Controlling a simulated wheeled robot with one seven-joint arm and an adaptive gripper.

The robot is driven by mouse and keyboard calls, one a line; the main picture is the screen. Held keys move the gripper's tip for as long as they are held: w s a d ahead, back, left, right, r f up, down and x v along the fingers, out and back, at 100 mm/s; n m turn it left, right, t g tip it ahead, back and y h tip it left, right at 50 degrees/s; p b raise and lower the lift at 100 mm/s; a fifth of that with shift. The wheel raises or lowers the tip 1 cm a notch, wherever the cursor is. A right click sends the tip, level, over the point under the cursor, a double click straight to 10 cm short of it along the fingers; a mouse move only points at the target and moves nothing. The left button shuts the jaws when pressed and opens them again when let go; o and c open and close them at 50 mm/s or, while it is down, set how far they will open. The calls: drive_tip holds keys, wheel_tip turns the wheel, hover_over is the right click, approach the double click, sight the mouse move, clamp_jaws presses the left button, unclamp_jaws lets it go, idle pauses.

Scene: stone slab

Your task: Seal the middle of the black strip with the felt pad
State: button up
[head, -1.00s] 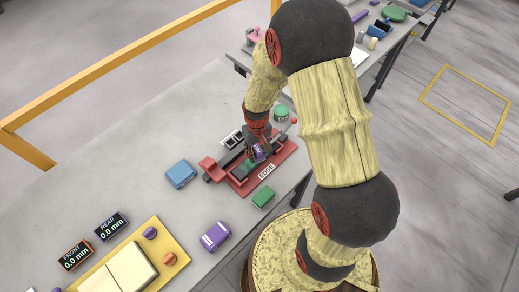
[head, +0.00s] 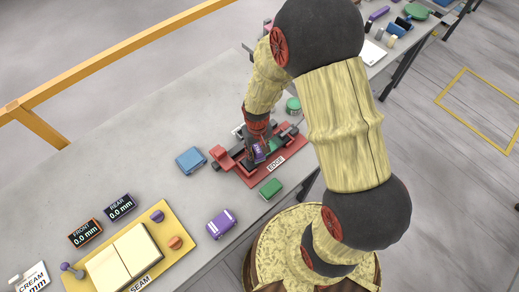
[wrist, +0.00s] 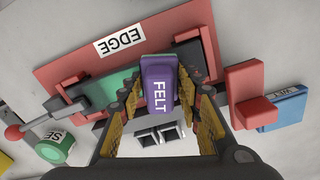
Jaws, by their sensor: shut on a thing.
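My gripper (wrist: 158,110) is shut on the purple felt pad (wrist: 158,82), whose FELT label faces the wrist camera. In the head view the pad (head: 259,151) shows between my fingers, over the red EDGE fixture (head: 238,170). In the wrist view the pad lies across the fixture (wrist: 75,63), with a green piece (wrist: 106,88) to its left and a dark block (wrist: 189,56) to its right. I cannot clearly tell the black strip from the dark fixture parts; the pad and fingers cover that area. Whether the pad touches it cannot be told.
A blue block (head: 190,160) stands left of the fixture, a green block (head: 271,187) in front and a green round container (head: 293,104) behind. A purple block (head: 221,223) and a yellow SEAM board (head: 185,240) are nearer.

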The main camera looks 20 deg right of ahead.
sight(257, 148)
drive_tip(key=shift+r+p, duration=2.15)
drive_tip(key=shift+r, duration=0.9)
drive_tip(key=shift+r+p, duration=1.1)
drive_tip(key=shift+r, duration=0.45)
drive_tip(key=shift+f, duration=0.15)
